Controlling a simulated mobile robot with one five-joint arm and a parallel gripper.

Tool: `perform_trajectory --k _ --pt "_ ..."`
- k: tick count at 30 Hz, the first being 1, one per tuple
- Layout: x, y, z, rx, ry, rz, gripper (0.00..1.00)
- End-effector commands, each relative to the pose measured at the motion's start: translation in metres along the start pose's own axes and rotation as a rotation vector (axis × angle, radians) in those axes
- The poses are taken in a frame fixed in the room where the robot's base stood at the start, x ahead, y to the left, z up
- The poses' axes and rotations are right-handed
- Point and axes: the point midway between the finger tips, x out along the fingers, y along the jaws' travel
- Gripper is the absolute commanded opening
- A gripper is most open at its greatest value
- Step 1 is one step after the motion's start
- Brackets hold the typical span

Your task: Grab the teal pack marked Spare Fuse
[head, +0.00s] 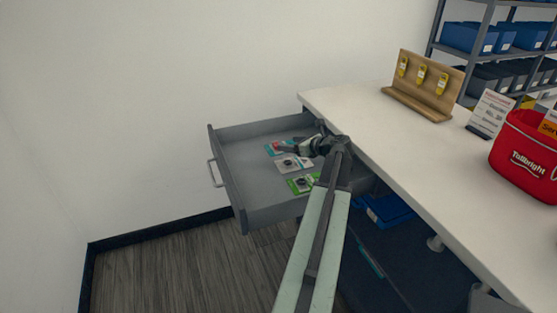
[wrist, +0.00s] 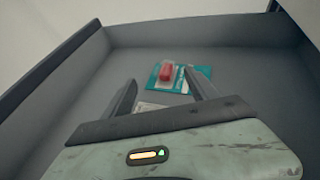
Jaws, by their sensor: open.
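The teal pack (wrist: 182,78) lies flat in the open grey drawer (head: 230,165), with a red part on its card. In the head view the teal pack (head: 270,150) is the farthest of three packs and partly hidden by my gripper. Its lettering is too small to read. My gripper (head: 284,148) is over the drawer, and in the wrist view its open fingers (wrist: 160,84) point toward the teal pack, with nothing between them. I cannot tell whether they touch it. A white-grey pack (head: 290,165) lies nearer, partly hidden under my gripper.
A green pack (head: 300,184) lies nearest in the drawer. The drawer walls surround the packs. A white counter (head: 400,155) stands to the right, with a wooden display stand (head: 420,107), a sign card (head: 491,112) and a red bin (head: 520,170). The drawer's left side is bare.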

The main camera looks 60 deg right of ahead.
Motion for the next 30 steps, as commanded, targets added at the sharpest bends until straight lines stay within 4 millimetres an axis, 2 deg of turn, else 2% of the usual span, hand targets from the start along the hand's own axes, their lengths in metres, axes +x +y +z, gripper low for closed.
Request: perform_trajectory --k 1,6,12,17,25,30 --pt "0.003 -0.002 -0.011 0.001 0.000 -0.003 0.68" --pt "0.001 -0.005 -0.010 0.003 0.000 -0.008 0.68" --pt "0.022 -0.009 -0.012 0.004 0.000 -0.010 0.68" --pt "0.027 -0.009 -0.012 0.005 0.000 -0.011 0.68" --pt "0.070 -0.013 -0.017 0.004 0.000 -0.010 0.68" --pt "0.075 -0.012 -0.014 0.005 0.000 -0.013 0.68"
